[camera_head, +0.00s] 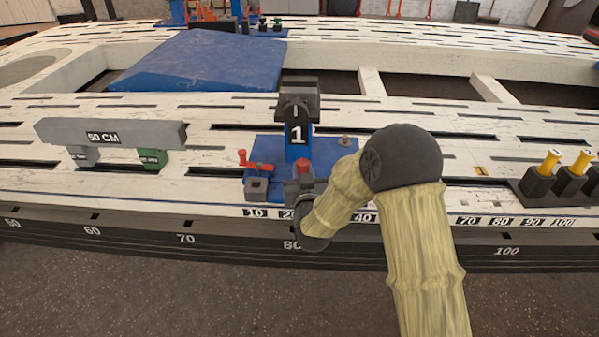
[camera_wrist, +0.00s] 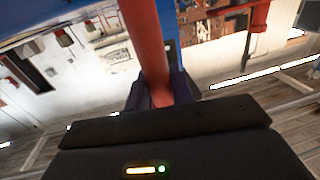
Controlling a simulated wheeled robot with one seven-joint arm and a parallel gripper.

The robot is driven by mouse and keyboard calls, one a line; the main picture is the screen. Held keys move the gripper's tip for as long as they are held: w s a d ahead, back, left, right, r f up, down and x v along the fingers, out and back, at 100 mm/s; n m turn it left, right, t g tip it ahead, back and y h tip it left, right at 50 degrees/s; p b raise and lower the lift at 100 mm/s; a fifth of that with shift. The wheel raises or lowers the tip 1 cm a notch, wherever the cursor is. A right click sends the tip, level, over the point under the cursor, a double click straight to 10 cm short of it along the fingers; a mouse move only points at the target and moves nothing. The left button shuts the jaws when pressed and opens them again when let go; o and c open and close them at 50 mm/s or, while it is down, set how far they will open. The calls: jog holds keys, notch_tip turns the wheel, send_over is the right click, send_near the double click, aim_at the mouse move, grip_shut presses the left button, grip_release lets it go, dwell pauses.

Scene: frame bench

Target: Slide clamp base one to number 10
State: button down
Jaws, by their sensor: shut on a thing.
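Clamp base one (camera_head: 265,150) is a blue plate on the white slotted bench, with a dark-topped blue post bearing a white 1. It has a red lever at its left and other red parts near the post. My gripper (camera_head: 301,186) is at the front of the base, below the post, partly hidden by my wrist. In the wrist view my gripper (camera_wrist: 158,108) is shut on a red bar (camera_wrist: 146,45) of the base. The number 10 label (camera_head: 256,212) is on the bench's front edge, just below the base's left end. My arm hides some labels right of 20.
A grey 50 CM bar (camera_head: 110,133) on small grey and green blocks stands to the left. Black holders with yellow-topped pieces (camera_head: 549,163) stand at the right. A blue wedge (camera_head: 200,65) lies behind. Bench surface between the bar and base is mostly clear.

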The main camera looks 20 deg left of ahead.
jog(key=shift+s+a+f, duration=0.1)
jog(key=shift+s+a, duration=0.25)
jog(key=shift+a, duration=0.1)
jog(key=c, duration=1.3)
grip_release()
jog(key=shift+a, duration=0.1)
jog(key=shift+o, duration=0.2)
jog(key=shift+w+d, duration=0.15)
jog(key=shift+d, duration=0.05)
jog(key=shift+d, duration=0.1)
jog(key=shift+d, duration=0.1)
jog(key=p+v, duration=0.8)
jog(key=v, duration=0.9)
